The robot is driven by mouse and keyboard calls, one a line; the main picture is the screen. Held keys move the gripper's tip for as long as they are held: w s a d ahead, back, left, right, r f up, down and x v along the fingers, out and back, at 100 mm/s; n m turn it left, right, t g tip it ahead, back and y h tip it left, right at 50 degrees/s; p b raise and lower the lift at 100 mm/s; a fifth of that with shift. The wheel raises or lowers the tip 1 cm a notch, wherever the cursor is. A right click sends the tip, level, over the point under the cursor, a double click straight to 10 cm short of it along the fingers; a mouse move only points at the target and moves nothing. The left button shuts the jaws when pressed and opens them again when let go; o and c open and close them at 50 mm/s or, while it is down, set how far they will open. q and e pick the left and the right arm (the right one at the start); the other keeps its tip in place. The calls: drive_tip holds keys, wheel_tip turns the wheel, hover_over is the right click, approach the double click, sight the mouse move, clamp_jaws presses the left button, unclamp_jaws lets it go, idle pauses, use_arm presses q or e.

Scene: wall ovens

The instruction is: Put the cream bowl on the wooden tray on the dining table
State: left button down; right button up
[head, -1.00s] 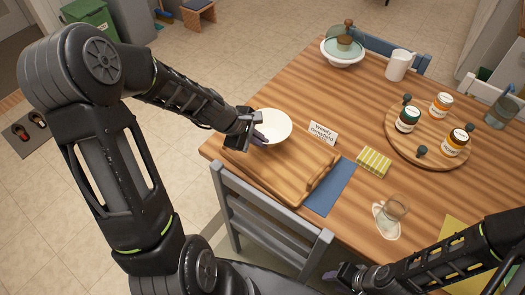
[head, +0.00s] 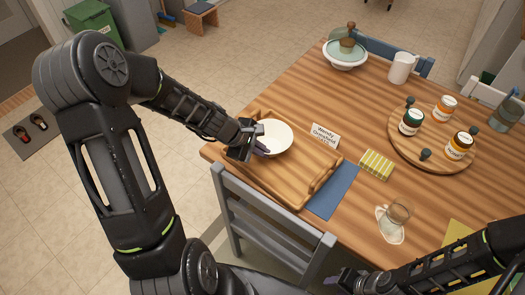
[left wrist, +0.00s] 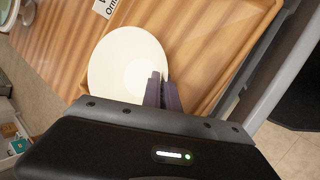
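The cream bowl (head: 272,136) is upright over the left part of the wooden tray (head: 290,187) on the dining table. It looks down at the tray floor, but I cannot tell whether it touches. My left gripper (head: 262,150) is at the bowl's near side. In the left wrist view, its two fingers (left wrist: 163,92) are close together at the rim of the bowl (left wrist: 122,62), one inside and one outside, with the rim between them. The tray (left wrist: 205,45) shows under and beside the bowl there. My right gripper (head: 342,281) is low by the table's front edge; its fingers are too small to read.
A name card (head: 324,136) stands behind the tray. A blue napkin (head: 333,190), a striped yellow item (head: 377,164) and a glass (head: 398,213) lie to the right. A round board (head: 400,147) holds jars. A grey chair (head: 270,232) stands against the near edge.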

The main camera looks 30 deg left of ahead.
use_arm(q)
drive_tip(key=c, duration=1.6)
unclamp_jaws()
drive_tip(key=shift+c, duration=0.2)
drive_tip(key=shift+r+p, duration=0.25)
drive_tip(key=shift+p, duration=0.1)
drive_tip(key=p+v, duration=0.1)
drive_tip(key=v, duration=1)
drive_tip(key=shift+s+r+p, duration=0.25)
drive_tip(key=shift+s+p, duration=0.05)
drive_tip(key=shift+p, duration=0.1)
drive_tip(key=shift+a, duration=0.15)
